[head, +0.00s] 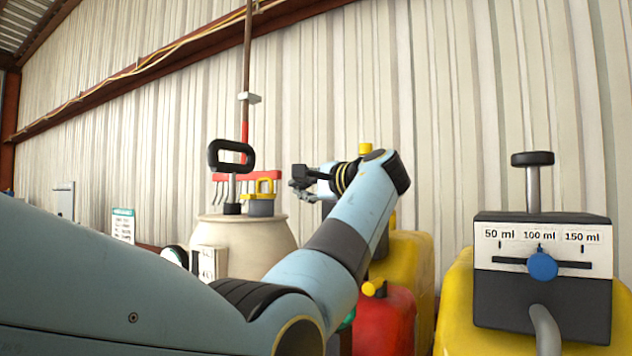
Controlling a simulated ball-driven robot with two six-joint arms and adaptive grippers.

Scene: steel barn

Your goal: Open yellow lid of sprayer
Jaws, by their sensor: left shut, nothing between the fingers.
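The sprayer is a cream tank (255,232) with a black loop pump handle (231,156) on top. A yellow lid (263,187), shaped like an upright loop, sits on a grey block (261,207) at the right of the tank's top. My left gripper (294,182) is to the right of the yellow lid, at about its height, with a small visible gap between them in the picture. It is shut and holds nothing. How far apart they are in depth is hard to tell. My right gripper is out of view.
A red rack with hooks (245,177) hangs behind the tank. Red (385,318) and yellow (410,268) canisters stand right of it. A dosing unit (540,300) marked in ml stands on a yellow container at far right. A corrugated wall (455,120) closes the back.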

